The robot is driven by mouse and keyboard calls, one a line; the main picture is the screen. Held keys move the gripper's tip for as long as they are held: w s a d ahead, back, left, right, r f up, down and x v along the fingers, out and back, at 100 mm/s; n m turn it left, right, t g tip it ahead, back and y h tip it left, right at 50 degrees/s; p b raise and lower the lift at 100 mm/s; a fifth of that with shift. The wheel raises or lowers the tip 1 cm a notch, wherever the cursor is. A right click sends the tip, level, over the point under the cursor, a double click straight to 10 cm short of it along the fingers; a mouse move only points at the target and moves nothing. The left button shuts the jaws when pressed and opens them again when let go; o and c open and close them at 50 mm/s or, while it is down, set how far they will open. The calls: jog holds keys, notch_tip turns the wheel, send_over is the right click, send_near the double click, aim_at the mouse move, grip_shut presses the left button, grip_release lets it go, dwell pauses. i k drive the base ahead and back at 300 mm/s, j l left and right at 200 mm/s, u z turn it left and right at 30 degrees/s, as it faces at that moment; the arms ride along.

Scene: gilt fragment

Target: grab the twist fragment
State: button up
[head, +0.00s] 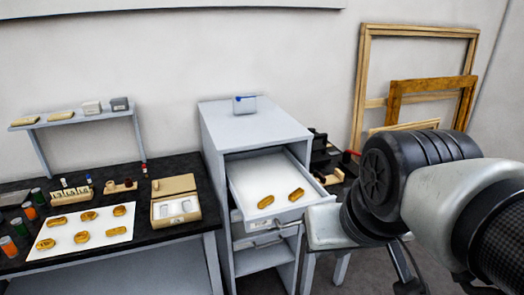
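Several gold gilt fragments lie in two places in the head view. Two lie in the open drawer (262,178) of the grey cabinet: a left fragment (265,202) and a right fragment (296,195). Several more, such as one fragment (88,216), lie apart on a white sheet (65,238) on the left bench. They are too small for me to tell which is the twist fragment. My arm fills the lower right, to the right of the drawer. Dark parts at its lower end may be my gripper (405,268); its fingertips and any contents cannot be made out.
The grey cabinet (250,125) has its top drawer pulled out. A small stool (325,225) stands beside it. The black bench (180,235) holds an open box (175,208), jars and small racks. A wall shelf (75,118) is above. Wooden frames (420,32) lean at right.

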aim_at(297, 194)
jog(key=i+j+z, duration=0.35)
jog(key=i, duration=0.15)
jog(key=i+j+z, duration=0.35)
jog(key=i+j, duration=0.1)
jog(key=j, duration=0.05)
